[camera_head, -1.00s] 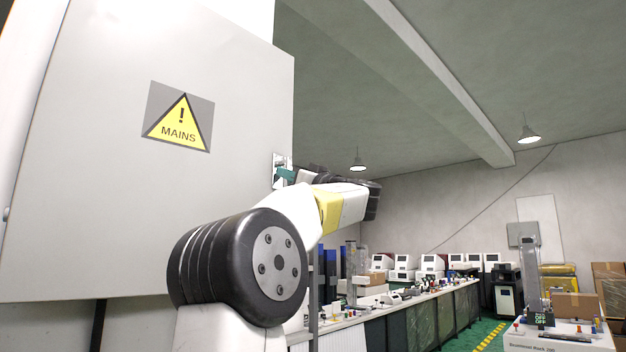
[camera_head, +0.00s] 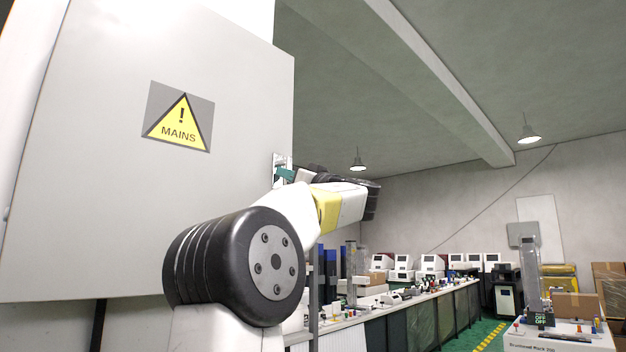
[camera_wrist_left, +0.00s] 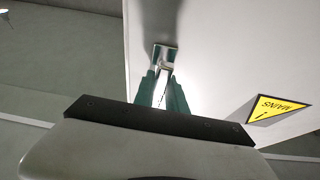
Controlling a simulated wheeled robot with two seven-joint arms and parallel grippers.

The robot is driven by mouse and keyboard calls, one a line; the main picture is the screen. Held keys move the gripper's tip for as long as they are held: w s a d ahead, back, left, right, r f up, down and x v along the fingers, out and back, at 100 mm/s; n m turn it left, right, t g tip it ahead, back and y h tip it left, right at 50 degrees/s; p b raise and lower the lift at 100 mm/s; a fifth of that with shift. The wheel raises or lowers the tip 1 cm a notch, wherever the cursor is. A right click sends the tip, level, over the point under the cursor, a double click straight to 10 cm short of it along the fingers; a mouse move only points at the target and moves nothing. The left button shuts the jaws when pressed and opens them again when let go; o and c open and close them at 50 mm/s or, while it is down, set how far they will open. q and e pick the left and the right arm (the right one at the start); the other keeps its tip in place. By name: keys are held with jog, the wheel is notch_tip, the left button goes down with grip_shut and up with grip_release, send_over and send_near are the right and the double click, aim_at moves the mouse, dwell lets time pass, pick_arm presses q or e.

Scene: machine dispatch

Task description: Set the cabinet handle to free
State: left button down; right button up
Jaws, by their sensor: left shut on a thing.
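The grey cabinet (camera_head: 80,200) fills the left of the head view, with a yellow MAINS warning sign (camera_head: 178,117) on its door. The cabinet handle is near the door's right edge; its pale metal plate (camera_head: 281,160) shows in the head view. In the left wrist view the handle (camera_wrist_left: 163,62) stands out from the door between two green fingers. My left gripper (camera_head: 285,175) is at the handle and shut on it. It also shows in the left wrist view (camera_wrist_left: 163,88). The fingers and my arm hide part of the handle. My right gripper is not in view.
A long bench (camera_head: 395,312) with several white machines runs behind my arm to the right. A small table (camera_head: 560,342) with a cardboard box (camera_head: 574,305) stands at the lower right. Green floor with yellow-striped marking lies between them.

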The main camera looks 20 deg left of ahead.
pick_arm(q)
jog(key=m+t+h, duration=0.1)
jog(key=m, duration=0.2)
jog(key=s+m+t+h, duration=0.1)
jog(key=m+t, duration=0.1)
jog(key=m, duration=0.2)
jog(key=s+a+r+m+t+h, duration=0.1)
jog(key=m, duration=0.3)
jog(key=shift+s+h, duration=0.1)
jog(key=shift+h, duration=0.3)
jog(key=m, duration=0.2)
jog(key=m+h, duration=0.1)
jog(key=m, duration=0.1)
jog(key=r+m+h, duration=0.1)
jog(key=shift+s+a+m+t, duration=0.1)
jog(key=shift+s+m+t, duration=0.25)
jog(key=shift+m+t, duration=0.05)
jog(key=shift+s+r+m+g+h, duration=0.15)
jog(key=shift+r+m+h, duration=0.3)
jog(key=shift+m, duration=0.85)
jog(key=shift+r+m+g+h, duration=0.3)
jog(key=shift+m+h, duration=0.25)
jog(key=shift+m, duration=0.75)
jog(key=shift+a, duration=0.1)
jog(key=c, duration=1.4)
grip_release()
jog(key=shift+o, duration=0.2)
